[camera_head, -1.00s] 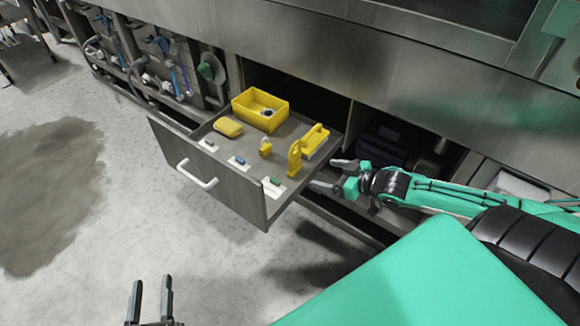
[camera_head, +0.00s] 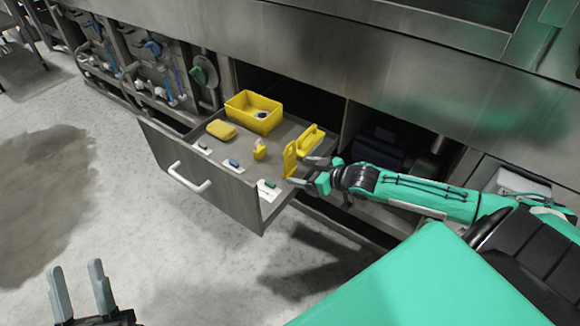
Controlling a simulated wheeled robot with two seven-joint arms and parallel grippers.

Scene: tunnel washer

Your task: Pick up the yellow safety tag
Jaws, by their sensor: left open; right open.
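An upright yellow tag (camera_head: 289,160), which looks like the safety tag, stands near the right front of the open drawer (camera_head: 212,182). My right gripper (camera_head: 301,171) is open at the drawer's right side. Its fingertips are close beside the tag's right side; I cannot tell whether they touch it. My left gripper (camera_head: 82,286) is open and empty, low at the left over the floor, far from the drawer.
The drawer also holds a yellow bin (camera_head: 239,114), a rounded yellow case (camera_head: 221,129), a small yellow padlock (camera_head: 259,150), a yellow block-like item (camera_head: 313,138) and small labelled pieces along its front. The washer's steel panel (camera_head: 390,80) overhangs behind.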

